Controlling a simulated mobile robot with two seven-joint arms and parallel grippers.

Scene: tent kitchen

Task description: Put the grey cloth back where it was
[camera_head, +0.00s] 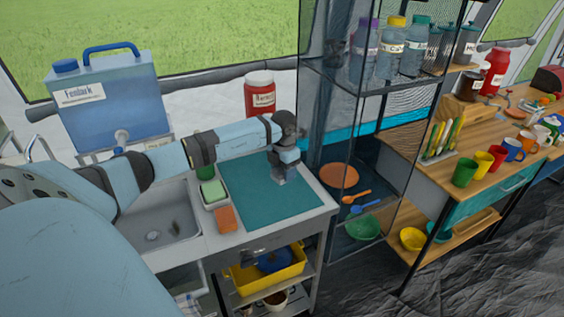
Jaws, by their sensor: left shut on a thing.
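My left gripper (280,178) points down over the right part of the teal mat (250,202) on the counter. It is shut on a small grey thing, which I take to be the grey cloth; the gripper hides most of it. I cannot tell whether it touches the mat. No other grey cloth shows clearly. My right gripper is not in view.
Left of the mat are the sink (165,232), a green sponge (213,191) and an orange sponge (225,219). A blue water container (110,105) and a red-labelled jar (260,95) stand behind. A mesh-sided shelf (390,85) closes off the right side. The mat's middle is clear.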

